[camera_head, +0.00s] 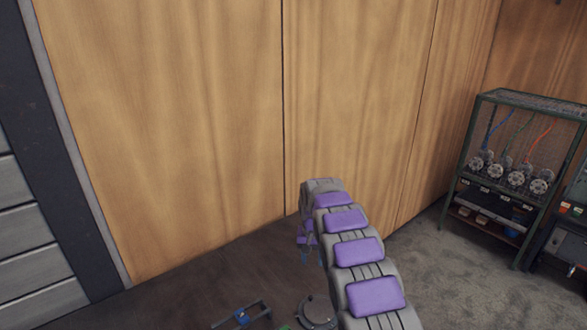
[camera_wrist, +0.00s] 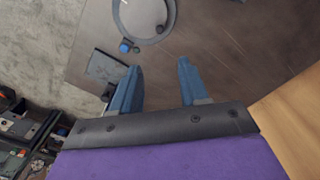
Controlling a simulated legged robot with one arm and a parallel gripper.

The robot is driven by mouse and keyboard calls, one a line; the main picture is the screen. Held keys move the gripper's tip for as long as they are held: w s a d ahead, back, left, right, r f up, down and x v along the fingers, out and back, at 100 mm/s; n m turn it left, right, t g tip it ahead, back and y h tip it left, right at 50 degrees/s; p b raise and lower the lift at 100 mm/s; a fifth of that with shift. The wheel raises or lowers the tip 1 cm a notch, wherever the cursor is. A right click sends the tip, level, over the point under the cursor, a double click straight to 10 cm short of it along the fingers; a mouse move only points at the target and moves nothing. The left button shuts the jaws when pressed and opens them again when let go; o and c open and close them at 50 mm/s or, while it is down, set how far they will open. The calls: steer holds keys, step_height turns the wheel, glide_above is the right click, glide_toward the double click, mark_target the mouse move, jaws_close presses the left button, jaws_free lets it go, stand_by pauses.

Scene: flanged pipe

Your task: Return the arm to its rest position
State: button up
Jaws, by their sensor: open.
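My arm (camera_head: 358,252) shows in the head view, grey with purple pads, reaching forward from the lower right toward the wood-panelled wall. My gripper (camera_wrist: 155,78) shows in the wrist view with two blue fingers spread apart and nothing between them. It hangs above a dark brown tabletop (camera_wrist: 215,50). In the head view the gripper is mostly hidden behind the arm, with only small purple and blue parts showing at its left.
A round grey flanged piece (camera_wrist: 145,16) lies on the dark surface, beside a small blue knob (camera_wrist: 125,47) and a dark plate (camera_wrist: 104,68). A green-framed rack (camera_head: 515,165) with gauges stands at the right. The wood wall (camera_head: 180,120) bounds the back.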

steer(key=s+d+r+b, duration=0.15)
steer(key=s+r, duration=0.25)
steer(key=s, duration=0.4)
steer(key=s+d+r, duration=0.2)
steer(key=s+r, duration=0.3)
steer(key=s, duration=0.2)
steer(key=s+d+r+b, duration=0.15)
steer(key=s+r, duration=0.25)
steer(key=s, duration=0.4)
steer(key=s+f+n+g+b, duration=0.1)
steer(key=s+f, duration=0.2)
steer(key=s, duration=2.7)
steer(key=shift+s+d+n+g, duration=0.15)
steer(key=shift+d+n+g, duration=0.15)
steer(key=shift+g, duration=0.1)
